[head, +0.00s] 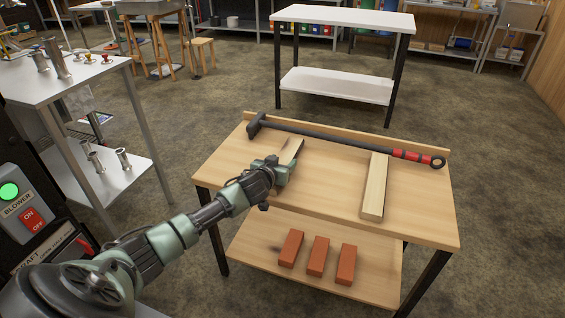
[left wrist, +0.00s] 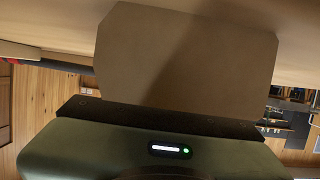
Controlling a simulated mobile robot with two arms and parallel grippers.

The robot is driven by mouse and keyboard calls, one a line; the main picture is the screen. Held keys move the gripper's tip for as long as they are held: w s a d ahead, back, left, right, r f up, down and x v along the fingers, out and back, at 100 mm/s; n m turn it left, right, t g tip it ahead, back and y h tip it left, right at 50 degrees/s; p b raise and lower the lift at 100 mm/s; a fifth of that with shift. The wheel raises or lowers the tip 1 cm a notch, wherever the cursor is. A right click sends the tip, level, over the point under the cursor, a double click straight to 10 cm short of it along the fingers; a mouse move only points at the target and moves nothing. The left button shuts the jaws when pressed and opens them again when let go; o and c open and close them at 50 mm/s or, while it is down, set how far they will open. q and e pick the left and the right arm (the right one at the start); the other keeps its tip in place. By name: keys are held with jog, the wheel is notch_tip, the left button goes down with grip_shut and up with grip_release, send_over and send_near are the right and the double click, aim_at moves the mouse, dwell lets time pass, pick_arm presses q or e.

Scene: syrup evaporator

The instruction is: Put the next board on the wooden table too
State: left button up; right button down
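A pale board (head: 374,187) lies flat on the wooden table (head: 325,205), right of its middle. A second board (head: 292,150) shows only in part beyond my left gripper (head: 284,171), at the table's left side. My left gripper appears shut on this second board, low over the tabletop. The gripper hides the board's near end, and whether the board touches the table cannot be told. In the left wrist view a broad tan board face (left wrist: 185,55) sits right in front of the gripper body; the fingertips are hidden. My right gripper is not in view.
A long dark tool with a red-banded handle (head: 340,138) lies along the table's back edge. Several red bricks (head: 318,256) lie on the lower shelf. A white-topped table (head: 343,19) stands behind. A metal bench (head: 75,82) and blower switch box (head: 22,205) are at left.

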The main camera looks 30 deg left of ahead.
pick_arm(q)
jog(key=shift+o, duration=1.2)
jog(key=shift+r, duration=0.1)
jog(key=p+v, duration=0.2)
jog(key=v, duration=1)
jog(key=shift+p, duration=0.3)
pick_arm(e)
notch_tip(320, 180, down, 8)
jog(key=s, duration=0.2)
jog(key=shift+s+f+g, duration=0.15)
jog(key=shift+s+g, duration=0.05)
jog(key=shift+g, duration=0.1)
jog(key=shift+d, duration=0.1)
